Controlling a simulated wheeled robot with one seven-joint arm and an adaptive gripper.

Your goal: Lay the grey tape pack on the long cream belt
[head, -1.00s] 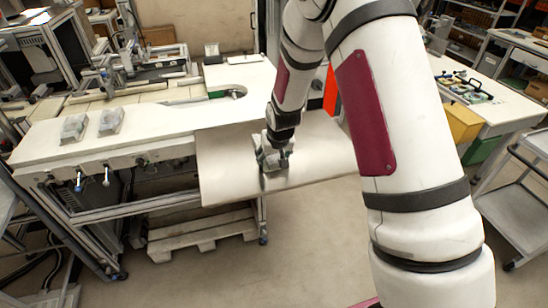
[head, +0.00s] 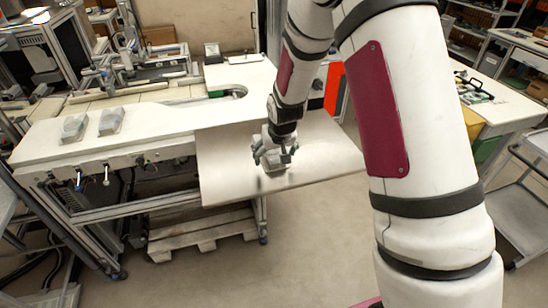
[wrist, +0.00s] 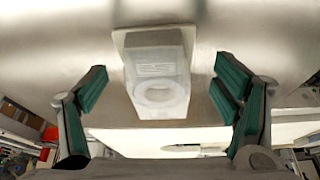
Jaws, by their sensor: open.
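A grey tape pack (head: 275,168) with a pale round reel shape sits on a smooth pale board (head: 225,180) at the centre of the head view. In the wrist view the pack (wrist: 157,75) lies between my spread fingers, with a gap on both sides. My gripper (head: 274,154) is open, right over the pack and pointing down; in the wrist view its green finger pads (wrist: 160,90) stand wide apart. A long cream surface (head: 160,120) runs left from the board; I cannot tell for sure whether it is the belt.
Two similar grey packs, one at the left (head: 74,128) and one beside it (head: 111,121), sit on the long cream surface. A bench with machinery (head: 140,70) stands behind it. A wooden pallet (head: 200,230) lies below. The board around the pack is clear.

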